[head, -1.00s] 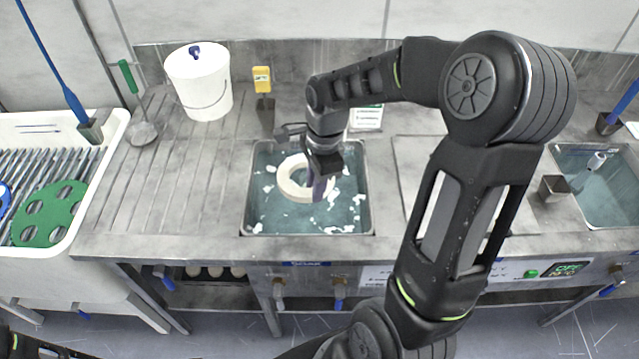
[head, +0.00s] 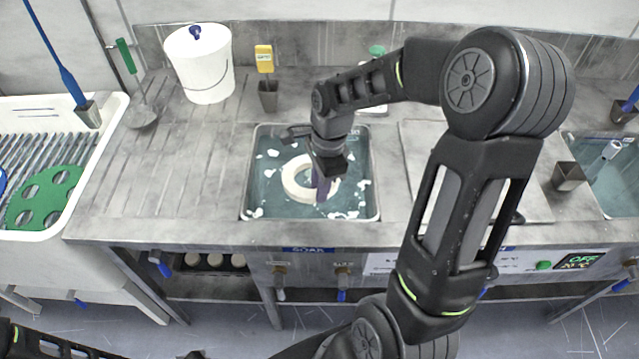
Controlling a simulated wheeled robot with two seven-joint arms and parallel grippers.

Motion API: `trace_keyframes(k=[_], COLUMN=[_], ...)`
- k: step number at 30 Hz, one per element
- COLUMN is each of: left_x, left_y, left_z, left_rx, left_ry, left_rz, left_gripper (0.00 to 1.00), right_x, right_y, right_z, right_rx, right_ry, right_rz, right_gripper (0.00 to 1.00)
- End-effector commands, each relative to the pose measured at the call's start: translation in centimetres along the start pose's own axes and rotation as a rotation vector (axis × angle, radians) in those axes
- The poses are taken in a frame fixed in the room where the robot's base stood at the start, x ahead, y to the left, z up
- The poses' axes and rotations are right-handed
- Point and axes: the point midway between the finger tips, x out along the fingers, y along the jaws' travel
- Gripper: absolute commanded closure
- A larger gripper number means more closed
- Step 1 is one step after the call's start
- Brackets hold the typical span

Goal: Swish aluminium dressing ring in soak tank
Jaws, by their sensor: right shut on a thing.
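The dressing ring (head: 294,179) is a pale, off-white ring in the soak tank (head: 250,150), a square sink of blue-green water in the middle of the counter. White flakes float around it. My right gripper (head: 322,190) points down into the tank and is shut on the ring's right side. The ring looks at or near the water surface; its exact depth cannot be told. The fingertips are partly hidden by the gripper body. A part of my left arm shows at the bottom left corner, but its gripper is out of view.
A white lidded bucket (head: 205,70), a green-handled ladle (head: 140,112) and a yellow-handled scraper in a holder (head: 267,95) stand behind and left of the tank. A white rack basin with a green disc (head: 45,197) is at left. A second water tank (head: 618,180) is at right.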

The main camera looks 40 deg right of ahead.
Motion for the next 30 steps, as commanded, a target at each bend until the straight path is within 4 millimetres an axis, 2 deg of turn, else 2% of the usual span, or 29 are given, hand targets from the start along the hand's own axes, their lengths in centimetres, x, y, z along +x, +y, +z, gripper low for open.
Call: trace_keyframes(k=[1, 18, 24, 30], left_x=[0.9, 5.4, 6.3, 6.4], left_y=[-0.3, -1.8, -2.1, -2.2], left_z=[-0.1, -0.4, -0.4, -0.4], left_rx=[0.001, 0.006, 0.006, 0.006], left_ry=[0.001, 0.009, 0.010, 0.011], left_rz=[0.002, 0.009, 0.009, 0.009], left_gripper=[0.64, 0.64, 0.64, 0.64], right_x=[1.1, 7.6, 8.9, 9.2], right_y=[-0.1, -0.1, -0.1, -0.1], right_z=[-0.1, -0.9, -1.1, -1.1], right_rx=[-0.002, -0.001, -0.001, -0.001], right_ry=[0.000, 0.000, 0.000, 0.000], right_rz=[-0.003, -0.004, -0.003, -0.004], right_gripper=[1.00, 1.00, 1.00, 1.00])
